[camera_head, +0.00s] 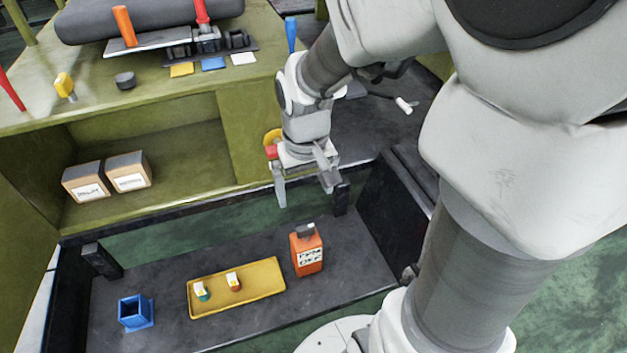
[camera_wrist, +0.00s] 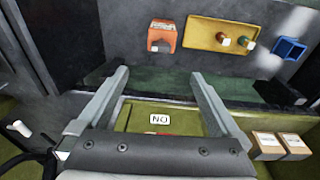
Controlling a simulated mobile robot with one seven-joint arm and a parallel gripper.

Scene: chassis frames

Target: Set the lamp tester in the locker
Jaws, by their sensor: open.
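An orange box-shaped device (camera_head: 307,252) with a printed label and a dark grey top part stands upright on a dark grey shelf surface (camera_head: 350,270). It is probably the lamp tester, and it also shows in the wrist view (camera_wrist: 162,39). My gripper (camera_head: 307,195) is open and empty, behind and above the device in the head view, apart from it. In the wrist view the two fingers (camera_wrist: 158,76) are spread. An open olive-green compartment (camera_head: 190,150) under the bench top may be the locker; the pictures do not name it.
Two labelled cardboard boxes (camera_head: 128,172) stand in the compartment's left. A yellow tray (camera_head: 260,290) holding two small items and a blue holder (camera_head: 135,312) lie left of the device. Black posts (camera_head: 100,260) edge the dark shelf. Tools and coloured cards (camera_head: 213,63) cover the bench top.

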